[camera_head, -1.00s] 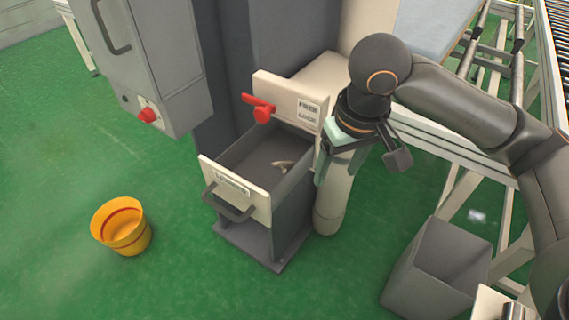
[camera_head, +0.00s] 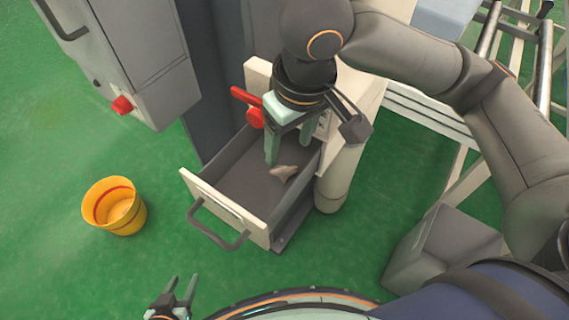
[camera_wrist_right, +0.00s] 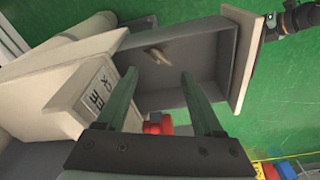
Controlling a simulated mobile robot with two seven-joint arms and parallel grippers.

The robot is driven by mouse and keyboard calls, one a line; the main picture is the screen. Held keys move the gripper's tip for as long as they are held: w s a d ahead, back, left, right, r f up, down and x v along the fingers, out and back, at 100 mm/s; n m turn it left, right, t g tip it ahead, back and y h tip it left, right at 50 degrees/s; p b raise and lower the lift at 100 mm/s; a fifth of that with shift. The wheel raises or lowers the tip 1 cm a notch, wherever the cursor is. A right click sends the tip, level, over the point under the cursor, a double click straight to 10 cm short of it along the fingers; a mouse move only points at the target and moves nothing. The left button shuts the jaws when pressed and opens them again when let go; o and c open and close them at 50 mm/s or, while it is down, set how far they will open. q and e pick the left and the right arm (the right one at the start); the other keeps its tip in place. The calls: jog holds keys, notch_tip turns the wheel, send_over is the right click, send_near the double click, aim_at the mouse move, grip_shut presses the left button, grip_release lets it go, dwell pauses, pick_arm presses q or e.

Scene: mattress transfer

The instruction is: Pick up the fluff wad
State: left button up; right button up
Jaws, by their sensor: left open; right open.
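The fluff wad (camera_head: 284,172) is a small beige-grey clump lying on the floor of the open drawer (camera_head: 188,183). It also shows in the right wrist view (camera_wrist_right: 160,54), near the drawer's far wall. My right gripper (camera_head: 287,150) is open and empty, pointing down over the drawer, with its fingertips close to the wad in the head view. In the right wrist view its two fingers (camera_wrist_right: 158,92) are spread, and the wad shows beyond the tips, apart from them. My left gripper (camera_head: 183,290) is open and empty at the bottom left, well away from the drawer.
A red lever (camera_head: 247,105) sits at the drawer's back, near my right gripper. A yellow bucket (camera_head: 113,207) stands on the green floor to the left. A grey bin (camera_head: 440,240) stands at right. A grey cabinet (camera_head: 145,60) stands at upper left.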

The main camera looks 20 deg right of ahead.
aim_at(285, 166)
notch_tip(285, 166, down, 3)
jog(key=shift+w+f, duration=0.1)
jog(key=shift+w, duration=0.05)
jog(key=shift+w+a+f+b, duration=0.1)
jog(key=shift+w+f+b, duration=0.15)
jog(key=shift+f, duration=0.75)
jog(key=shift+w+d+f+b, duration=0.1)
jog(key=shift+w+f+b, duration=0.15)
jog(key=shift+f, duration=0.8)
jog(key=shift+w+a+f+b, duration=0.1)
jog(key=shift+w+f+b, duration=0.15)
jog(key=shift+f, duration=0.75)
grip_shut()
jog(key=shift+r, duration=0.2)
